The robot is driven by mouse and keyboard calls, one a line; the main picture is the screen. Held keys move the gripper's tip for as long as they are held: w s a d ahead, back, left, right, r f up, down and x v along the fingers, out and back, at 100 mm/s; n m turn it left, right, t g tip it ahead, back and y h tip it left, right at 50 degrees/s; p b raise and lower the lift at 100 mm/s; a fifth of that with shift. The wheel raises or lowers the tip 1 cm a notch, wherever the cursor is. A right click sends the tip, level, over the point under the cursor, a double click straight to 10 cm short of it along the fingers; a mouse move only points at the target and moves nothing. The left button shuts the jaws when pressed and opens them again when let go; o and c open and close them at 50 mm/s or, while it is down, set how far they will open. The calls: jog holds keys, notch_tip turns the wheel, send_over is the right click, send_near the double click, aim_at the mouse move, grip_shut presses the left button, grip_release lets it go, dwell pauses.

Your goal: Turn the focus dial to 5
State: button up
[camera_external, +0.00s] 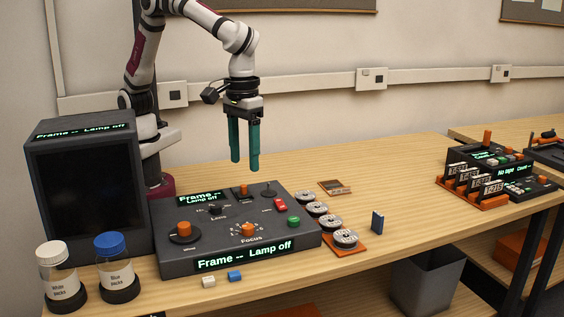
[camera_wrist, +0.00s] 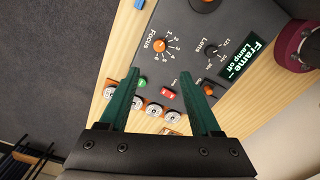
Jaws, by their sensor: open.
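The focus dial (camera_external: 248,230) is an orange knob with a ring of white numbers, near the front middle of a dark grey control panel (camera_external: 170,262). It also shows in the wrist view (camera_wrist: 158,46), just beyond my fingertips. Its pointed setting is too small to read. My gripper (camera_external: 245,165) has two teal fingers pointing down. They are open and empty, above the rear of the panel and clear of the dial. The fingers also frame the lower part of the wrist view (camera_wrist: 159,69).
The panel also bears a Lens knob (camera_wrist: 210,50), a red switch (camera_external: 281,204), a green button (camera_external: 294,221) and an orange knob (camera_external: 184,229). A dark monitor (camera_external: 85,195) stands left. Film reels (camera_external: 345,237) lie right. Two jars (camera_external: 116,267) stand at front left.

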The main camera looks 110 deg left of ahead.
aim_at(248, 226)
notch_tip(248, 226, down, 16)
jog(key=shift+w+r, duration=0.1)
jog(key=shift+r, duration=0.05)
grip_shut()
dwell(0.3)
